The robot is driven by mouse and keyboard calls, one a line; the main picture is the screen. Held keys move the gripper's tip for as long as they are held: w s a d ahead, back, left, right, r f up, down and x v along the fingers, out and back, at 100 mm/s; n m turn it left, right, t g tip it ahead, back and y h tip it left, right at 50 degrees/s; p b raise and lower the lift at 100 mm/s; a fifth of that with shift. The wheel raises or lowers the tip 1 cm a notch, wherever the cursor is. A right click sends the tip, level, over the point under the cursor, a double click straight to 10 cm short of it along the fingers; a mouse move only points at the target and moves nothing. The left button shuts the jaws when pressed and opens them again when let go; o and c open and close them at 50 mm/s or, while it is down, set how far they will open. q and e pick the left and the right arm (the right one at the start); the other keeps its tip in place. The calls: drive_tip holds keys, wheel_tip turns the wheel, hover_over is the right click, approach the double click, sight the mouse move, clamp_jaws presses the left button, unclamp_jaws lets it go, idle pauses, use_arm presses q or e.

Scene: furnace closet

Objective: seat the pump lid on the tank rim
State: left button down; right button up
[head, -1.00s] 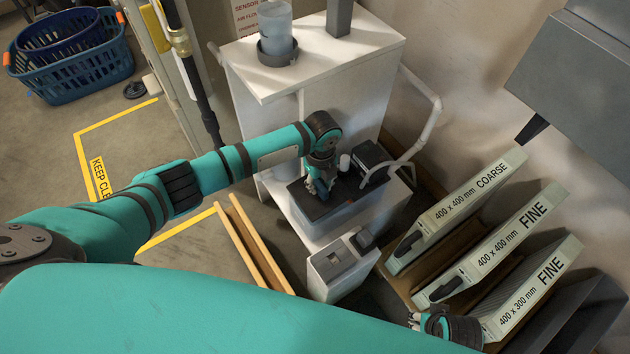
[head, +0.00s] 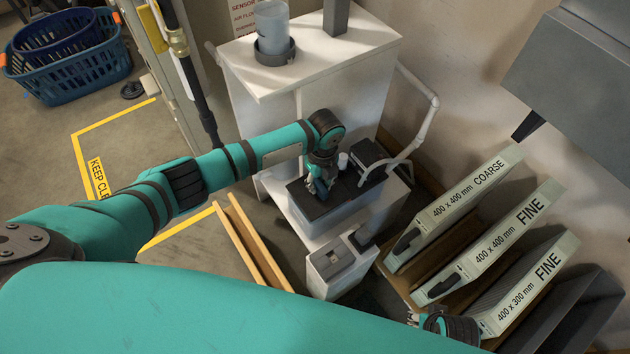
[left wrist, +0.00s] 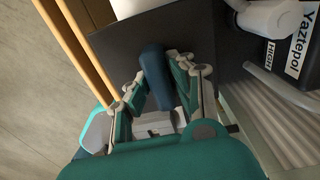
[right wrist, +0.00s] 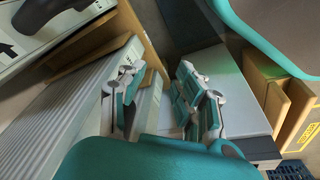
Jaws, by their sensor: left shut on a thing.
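The dark pump lid (head: 347,190) lies over the top of the pale tank (head: 345,218) in front of the white cabinet. My left gripper (head: 319,187) is above the lid and shut on its blue handle (left wrist: 156,75). The lid also shows as a dark plate (left wrist: 118,48) in the left wrist view. The black pump (head: 369,160) is at the lid's right rear, beside a white pipe. Whether the lid's edge meets the rim all round is hidden. My right gripper (right wrist: 158,92) is open and empty, low beside the filters.
Filters marked COARSE (head: 455,208) and FINE (head: 495,240) stand in a rack at the right. A small grey-white box (head: 338,265) is in front of the tank. Wooden rails (head: 250,243) lie to its left.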

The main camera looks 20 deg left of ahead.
drive_tip(key=shift+w+r, duration=0.15)
drive_tip(key=shift+r, duration=0.05)
drive_tip(key=shift+f, duration=0.1)
use_arm(q)
drive_tip(key=shift+w, duration=0.1)
use_arm(e)
drive_tip(key=shift+s+f, duration=0.2)
drive_tip(key=shift+f, duration=0.6)
use_arm(q)
drive_tip(key=shift+f, duration=0.35)
use_arm(e)
drive_tip(key=shift+s+r, duration=0.15)
drive_tip(key=shift+r, duration=0.4)
drive_tip(key=shift+r, duration=0.1)
use_arm(q)
drive_tip(key=shift+f, duration=0.4)
drive_tip(key=shift+b, duration=0.3)
use_arm(e)
drive_tip(key=shift+w+r, duration=0.3)
drive_tip(key=shift+r, duration=0.2)
drive_tip(key=shift+w+r, duration=0.25)
drive_tip(key=shift+r, duration=0.2)
